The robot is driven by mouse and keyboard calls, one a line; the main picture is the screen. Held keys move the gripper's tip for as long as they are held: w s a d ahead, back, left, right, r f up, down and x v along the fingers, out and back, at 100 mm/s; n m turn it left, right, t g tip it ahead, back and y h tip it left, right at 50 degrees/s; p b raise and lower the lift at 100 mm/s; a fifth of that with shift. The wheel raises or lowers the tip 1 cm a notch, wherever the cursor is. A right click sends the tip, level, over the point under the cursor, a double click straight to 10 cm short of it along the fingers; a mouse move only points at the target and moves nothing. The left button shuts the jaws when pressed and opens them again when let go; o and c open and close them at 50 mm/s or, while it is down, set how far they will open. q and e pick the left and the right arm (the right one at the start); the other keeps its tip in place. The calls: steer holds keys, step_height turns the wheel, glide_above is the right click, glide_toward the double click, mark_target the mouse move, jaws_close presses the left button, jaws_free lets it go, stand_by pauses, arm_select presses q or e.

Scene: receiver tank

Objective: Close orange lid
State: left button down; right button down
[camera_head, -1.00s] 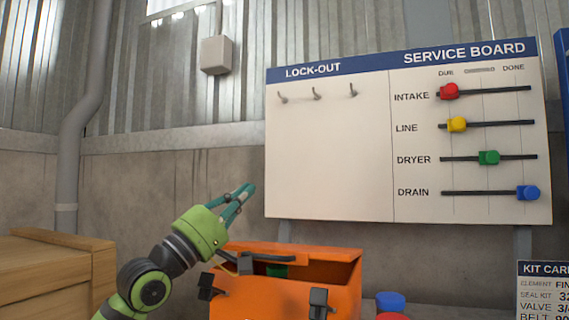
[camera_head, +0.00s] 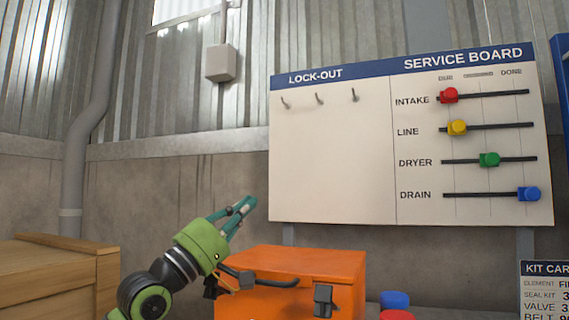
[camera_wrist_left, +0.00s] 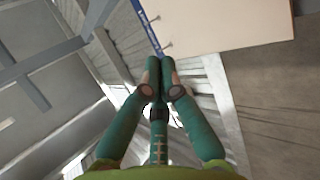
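The orange lid (camera_head: 310,262) lies flat over the top of the orange box (camera_head: 345,303) at the bottom centre of the head view, and the inside is hidden. Whether a thin gap is left at its rim I cannot tell. A black latch (camera_head: 323,298) is on the front, and a dark curved bar (camera_head: 270,282) crosses the left front. My left gripper (camera_head: 246,204) is above and left of the box, pointing up and right, apart from the lid. In the left wrist view its fingertips (camera_wrist_left: 160,63) meet with nothing between them. My right gripper is out of view.
A wooden crate (camera_head: 55,280) stands at the left. The service board (camera_head: 330,150) with coloured sliders is on the wall behind. A blue round object (camera_head: 395,299) and a red one (camera_head: 396,315) stand right of the box, near the kit card (camera_head: 545,290).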

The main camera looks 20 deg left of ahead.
arm_select(q)
steer(key=v, duration=1.2)
